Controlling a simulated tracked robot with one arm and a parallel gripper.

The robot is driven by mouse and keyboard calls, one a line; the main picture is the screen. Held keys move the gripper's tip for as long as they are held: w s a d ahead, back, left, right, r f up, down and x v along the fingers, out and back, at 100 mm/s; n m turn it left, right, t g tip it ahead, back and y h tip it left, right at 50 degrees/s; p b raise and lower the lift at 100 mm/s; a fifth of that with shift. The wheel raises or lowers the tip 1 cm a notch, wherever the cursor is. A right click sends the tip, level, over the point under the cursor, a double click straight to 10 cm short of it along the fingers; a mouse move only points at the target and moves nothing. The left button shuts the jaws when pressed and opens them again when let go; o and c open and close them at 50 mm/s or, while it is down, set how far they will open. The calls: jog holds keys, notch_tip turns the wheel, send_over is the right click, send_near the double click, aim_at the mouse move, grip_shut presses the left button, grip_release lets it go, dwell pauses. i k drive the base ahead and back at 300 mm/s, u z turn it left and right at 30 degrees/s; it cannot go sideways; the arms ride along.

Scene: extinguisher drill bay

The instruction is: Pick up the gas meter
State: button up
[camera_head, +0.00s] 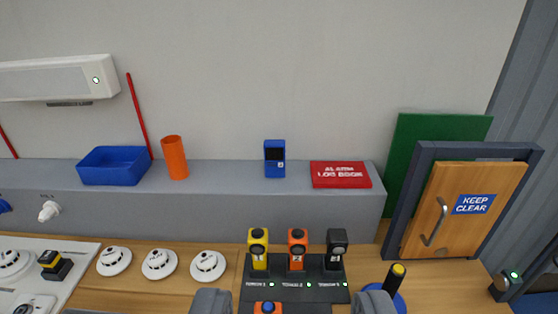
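A blue handheld device with a dark screen and a small pale label, which looks like the gas meter (280,172), stands upright on the grey ledge (225,190) near the middle of the view. My gripper (293,303) shows at the bottom edge, its two grey fingers wide apart with nothing held between them. It is nearer to me and lower in the picture than the meter, not touching it. Only the finger ends are in view.
A black dock (290,292) holds yellow, orange and black handsets. An orange and blue item (267,307) is cut off below it. The ledge also holds a blue tray (113,168), an orange cup (174,158) and a red log book (340,175). White detectors (160,264) lie left.

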aim_at(274, 149)
jog(key=u, duration=0.1)
jog(key=i, duration=1)
jog(key=z, duration=0.1)
